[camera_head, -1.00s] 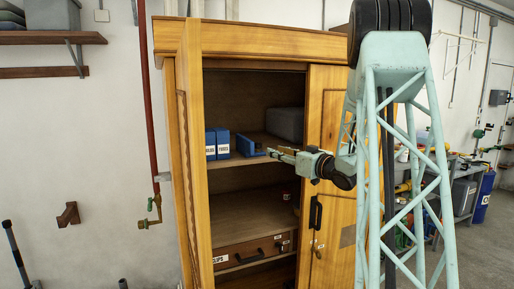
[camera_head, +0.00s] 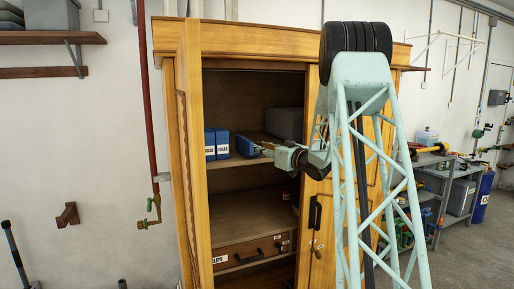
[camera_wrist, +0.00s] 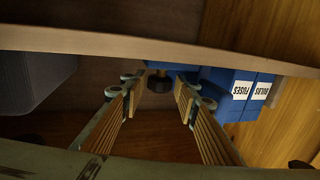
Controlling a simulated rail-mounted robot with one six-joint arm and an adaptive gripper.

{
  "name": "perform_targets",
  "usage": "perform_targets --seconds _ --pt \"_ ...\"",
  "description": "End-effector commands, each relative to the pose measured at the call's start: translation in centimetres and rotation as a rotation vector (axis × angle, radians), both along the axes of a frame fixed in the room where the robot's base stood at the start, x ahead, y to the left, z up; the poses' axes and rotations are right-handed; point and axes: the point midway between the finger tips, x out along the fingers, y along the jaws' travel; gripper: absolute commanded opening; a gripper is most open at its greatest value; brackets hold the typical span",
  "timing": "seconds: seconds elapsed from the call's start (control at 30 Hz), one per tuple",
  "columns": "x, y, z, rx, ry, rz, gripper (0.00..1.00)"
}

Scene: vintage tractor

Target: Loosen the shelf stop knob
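A small dark knob (camera_wrist: 160,84) shows in the wrist view in front of a blue part (camera_wrist: 174,70). I take it to be the shelf stop knob. My gripper (camera_wrist: 157,98) is open, with one finger on each side of the knob in the picture and gaps on both sides. I cannot tell whether the knob lies between the fingertips or just beyond them. In the head view my gripper (camera_head: 267,149) reaches into the open cabinet at the upper shelf, close to a blue object (camera_head: 246,146). The knob cannot be made out there.
Blue boxes labelled FUSES and BULBS (camera_wrist: 240,92) stand beside the gripper. A grey bin (camera_head: 284,124) sits farther right on the shelf. The shelf edge (camera_wrist: 180,48) crosses the wrist view. The cabinet door (camera_head: 318,200) is close to my arm. The middle shelf (camera_head: 245,216) is mostly bare.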

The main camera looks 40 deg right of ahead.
Motion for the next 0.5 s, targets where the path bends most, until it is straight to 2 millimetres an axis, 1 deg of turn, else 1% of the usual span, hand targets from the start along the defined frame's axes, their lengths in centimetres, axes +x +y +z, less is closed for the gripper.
perform_targets --seconds 0.1,0.2,0.33,0.5 --pt "1.2 -0.1 0.0 0.0 0.0 0.0 0.28" --pt "2.0 -0.1 0.0 0.0 -0.001 0.0 0.28" --pt "2.5 -0.1 0.0 0.0 -0.001 0.0 0.28" --pt "2.8 -0.1 0.0 0.0 0.0 -0.001 0.28"
